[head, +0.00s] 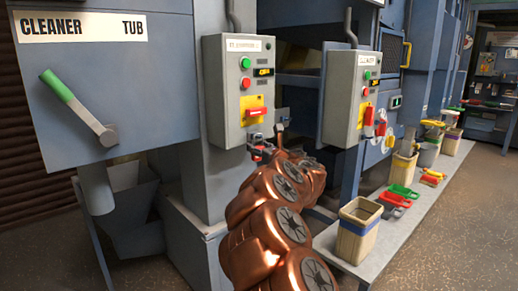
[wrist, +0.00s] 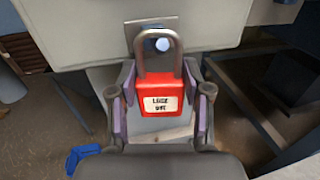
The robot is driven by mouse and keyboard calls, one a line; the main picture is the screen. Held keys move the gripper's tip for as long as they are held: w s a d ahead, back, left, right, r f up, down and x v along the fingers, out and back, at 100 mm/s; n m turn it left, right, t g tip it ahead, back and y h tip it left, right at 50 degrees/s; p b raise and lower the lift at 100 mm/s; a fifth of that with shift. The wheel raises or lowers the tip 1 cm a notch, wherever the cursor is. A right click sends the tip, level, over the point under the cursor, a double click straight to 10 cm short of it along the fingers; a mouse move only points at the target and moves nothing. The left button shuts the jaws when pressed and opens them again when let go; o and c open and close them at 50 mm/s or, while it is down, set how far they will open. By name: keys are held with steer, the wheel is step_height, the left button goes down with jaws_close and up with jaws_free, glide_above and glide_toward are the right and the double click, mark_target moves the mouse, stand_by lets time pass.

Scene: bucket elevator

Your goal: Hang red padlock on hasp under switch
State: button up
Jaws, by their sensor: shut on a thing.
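The red padlock (wrist: 160,92) is upright between the fingers of my gripper (wrist: 161,108) in the wrist view, with its white label facing the camera. My gripper is shut on its body. The grey shackle points up and overlaps the metal hasp plate (wrist: 133,32), whose round hole shows inside the shackle loop. I cannot tell whether the shackle passes through the hole. The padlock is small there and partly hidden.
A second switch box (head: 350,92) stands to the right. A low grey bench (head: 372,258) carries a beige bin (head: 358,230) and red and green items. The cleaner tub (head: 90,100) with its green-handled lever is at left. A blue object (wrist: 83,158) shows low in the wrist view.

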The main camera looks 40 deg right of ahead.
steer(key=o, duration=1.3)
steer(key=v, duration=0.3)
steer(key=d+b+v, duration=0.1)
steer(key=v, duration=0.2)
steer(key=d+b+v, duration=0.1)
steer(key=v, duration=0.2)
steer(key=shift+s+a+f, duration=0.1)
steer(key=shift+s+f, duration=0.2)
steer(key=shift+s, duration=0.3)
stand_by(0.6)
stand_by(0.4)
